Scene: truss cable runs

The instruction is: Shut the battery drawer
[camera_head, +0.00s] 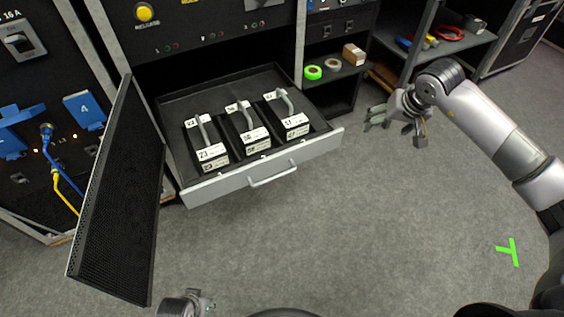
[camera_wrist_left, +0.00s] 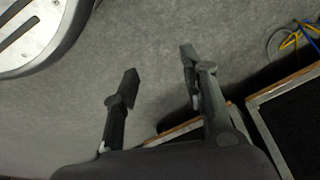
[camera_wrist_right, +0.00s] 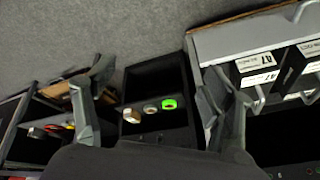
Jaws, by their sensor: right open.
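The battery drawer (camera_head: 262,172) is pulled out of its rack in the head view. It holds three black handled batteries (camera_head: 205,145) with white number labels. Its grey front has a bar handle (camera_head: 272,177). My right gripper (camera_head: 395,127) is open and empty, right of the drawer's right front corner and apart from it. In the right wrist view the drawer front (camera_wrist_right: 250,35) shows at upper right, beyond the right finger. My left gripper (camera_wrist_left: 158,68) is open and empty over the floor in the left wrist view. Its fingers are out of the head view.
A black mesh door (camera_head: 118,190) stands open left of the drawer. A shelf (camera_head: 340,72) with green tape (camera_head: 313,72) and a small box (camera_head: 354,54) is at right. Blue and yellow cables (camera_head: 60,165) hang at left. The floor before the drawer is clear.

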